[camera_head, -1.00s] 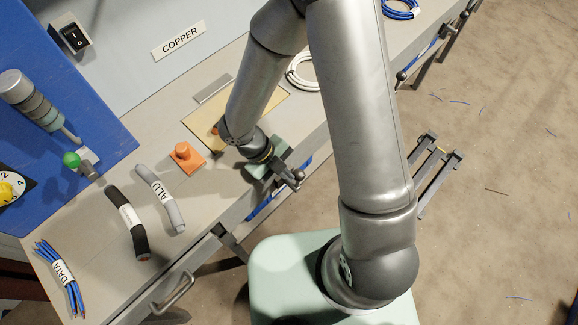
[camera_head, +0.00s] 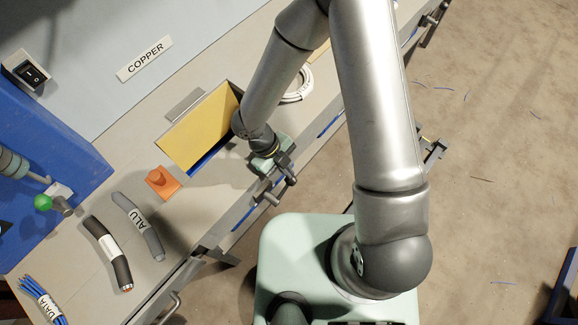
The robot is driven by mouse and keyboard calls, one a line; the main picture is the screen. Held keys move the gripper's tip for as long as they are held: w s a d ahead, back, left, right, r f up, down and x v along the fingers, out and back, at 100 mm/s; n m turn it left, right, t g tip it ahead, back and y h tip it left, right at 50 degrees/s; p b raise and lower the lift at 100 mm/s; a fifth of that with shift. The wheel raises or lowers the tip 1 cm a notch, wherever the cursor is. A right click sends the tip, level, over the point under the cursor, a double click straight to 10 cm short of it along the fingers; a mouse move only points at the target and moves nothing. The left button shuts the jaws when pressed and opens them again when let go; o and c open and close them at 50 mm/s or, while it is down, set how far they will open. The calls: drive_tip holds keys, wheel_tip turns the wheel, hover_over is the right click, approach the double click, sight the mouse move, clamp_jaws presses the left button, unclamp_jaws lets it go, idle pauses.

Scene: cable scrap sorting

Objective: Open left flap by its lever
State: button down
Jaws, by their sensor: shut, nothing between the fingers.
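The left flap (camera_head: 198,128) is a yellow panel in the bench top. It is tilted, with a dark gap and a blue inner wall (camera_head: 212,157) showing at its front edge. My arm hides its right end. My gripper (camera_head: 284,174) is shut and empty at the bench's front edge, beside the dark lever (camera_head: 270,196). Whether the fingers touch the lever is not clear. Part of the gripper is hidden by its own wrist.
An orange knobbed block (camera_head: 161,181) stands left of the flap. ALU (camera_head: 138,226), black (camera_head: 107,252) and DATA (camera_head: 42,301) cable pieces lie farther left. A white coil (camera_head: 299,86) lies behind my arm. A blue machine (camera_head: 55,135) stands at left.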

drive_tip(key=shift+w+d+f, duration=0.4)
drive_tip(key=shift+w+f, duration=0.05)
drive_tip(key=shift+f, duration=0.1)
drive_tip(key=shift+d+f, duration=0.1)
drive_tip(key=w+r, duration=0.2)
drive_tip(key=r, duration=0.1)
drive_tip(key=w+a+r+p, duration=0.1)
drive_tip(key=w+r, duration=0.1)
drive_tip(key=r, duration=0.2)
drive_tip(key=w+r+p, duration=0.1)
drive_tip(key=w+r, duration=0.1)
drive_tip(key=r, duration=0.1)
drive_tip(key=shift+a+r, duration=0.35)
drive_tip(key=shift+w+r, duration=0.25)
drive_tip(key=shift+r, duration=0.05)
